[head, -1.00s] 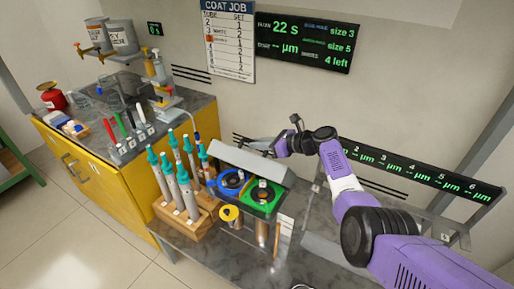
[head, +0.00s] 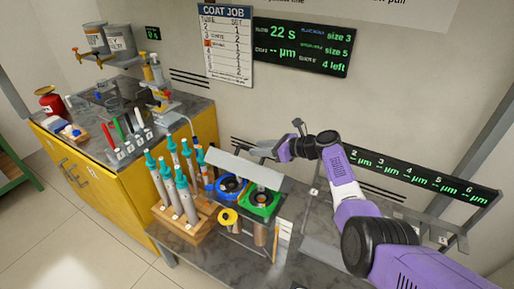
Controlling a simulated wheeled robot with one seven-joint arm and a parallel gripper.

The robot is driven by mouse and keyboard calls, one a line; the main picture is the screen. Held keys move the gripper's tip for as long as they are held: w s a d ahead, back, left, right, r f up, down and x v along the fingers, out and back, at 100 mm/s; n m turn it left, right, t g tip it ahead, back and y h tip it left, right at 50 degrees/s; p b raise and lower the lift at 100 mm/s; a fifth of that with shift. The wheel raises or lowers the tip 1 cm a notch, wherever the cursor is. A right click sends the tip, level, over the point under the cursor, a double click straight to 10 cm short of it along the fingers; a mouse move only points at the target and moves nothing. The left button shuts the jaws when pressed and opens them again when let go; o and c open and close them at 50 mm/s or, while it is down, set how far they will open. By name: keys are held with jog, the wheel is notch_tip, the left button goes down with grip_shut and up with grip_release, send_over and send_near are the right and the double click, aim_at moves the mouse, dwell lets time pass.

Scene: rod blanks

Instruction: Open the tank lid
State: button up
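The tank (head: 276,207) stands on the bench near the middle, with a blue ring (head: 231,184) and a green ring (head: 262,200) around dark round openings on top. A grey flat panel, which looks like the tank lid (head: 246,169), stands tilted up along the back of these rings, so the openings show.
A wooden rack (head: 183,226) of teal-capped rods stands left of the tank. A yellow ring (head: 228,217) is in front. A yellow cabinet (head: 122,177) with bottles and tools is at left. A display rail (head: 415,174) runs behind my arm. Bare bench lies front right.

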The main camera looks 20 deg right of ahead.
jog(key=v, duration=0.6)
jog(key=shift+p, duration=0.4)
jog(key=shift+s, duration=0.2)
